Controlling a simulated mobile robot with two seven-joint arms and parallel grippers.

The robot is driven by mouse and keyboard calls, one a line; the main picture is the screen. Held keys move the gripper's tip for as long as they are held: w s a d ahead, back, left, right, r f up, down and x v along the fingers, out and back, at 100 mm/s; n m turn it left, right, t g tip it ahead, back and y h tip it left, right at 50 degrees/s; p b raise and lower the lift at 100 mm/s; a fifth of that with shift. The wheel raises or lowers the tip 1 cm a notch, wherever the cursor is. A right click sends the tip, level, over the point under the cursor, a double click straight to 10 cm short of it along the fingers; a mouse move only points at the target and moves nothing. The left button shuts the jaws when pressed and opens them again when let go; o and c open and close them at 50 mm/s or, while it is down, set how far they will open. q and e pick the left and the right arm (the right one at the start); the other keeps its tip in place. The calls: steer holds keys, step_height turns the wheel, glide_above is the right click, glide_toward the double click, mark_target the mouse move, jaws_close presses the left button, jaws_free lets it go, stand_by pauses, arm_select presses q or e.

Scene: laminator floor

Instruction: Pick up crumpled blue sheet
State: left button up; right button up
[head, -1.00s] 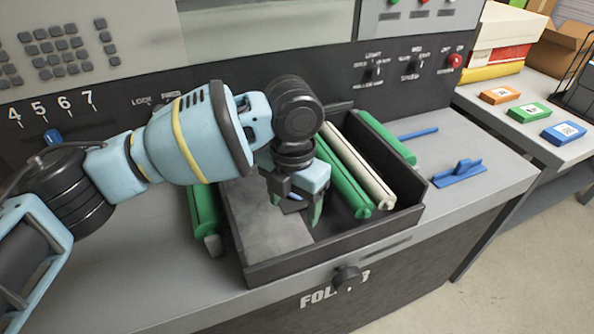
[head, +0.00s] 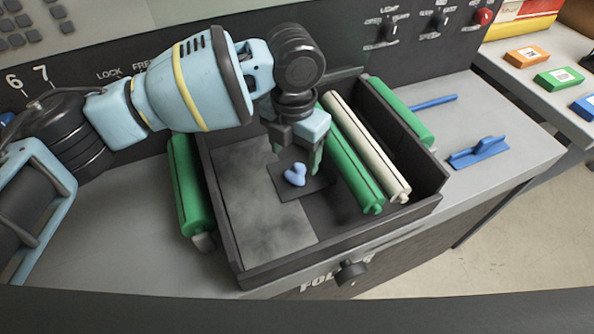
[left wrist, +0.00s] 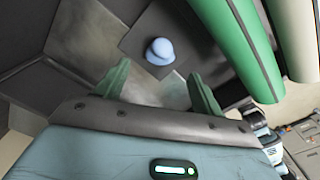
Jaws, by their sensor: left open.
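The crumpled blue sheet (head: 295,175) is a small, light blue lump on a dark square patch (head: 312,184) inside the dark tray. It also shows in the left wrist view (left wrist: 160,51), beyond the fingertips. My left gripper (head: 298,158) hangs over the tray, pointing down, with green fingers apart and nothing between them. In the left wrist view the two green fingers (left wrist: 160,82) are spread below the blue lump, which lies clear of both. My right gripper does not show.
The dark tray (head: 340,237) has raised walls. Green (head: 350,165) and cream (head: 368,150) rollers lie along its right side. Another green roller (head: 190,190) lies outside its left wall. A blue tool (head: 478,153) rests on the grey counter at right.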

mark_target(296, 170)
arm_select(q)
steer(key=shift+d+f, duration=0.1)
steer(key=shift+f, duration=2.55)
steer(key=c, duration=1.1)
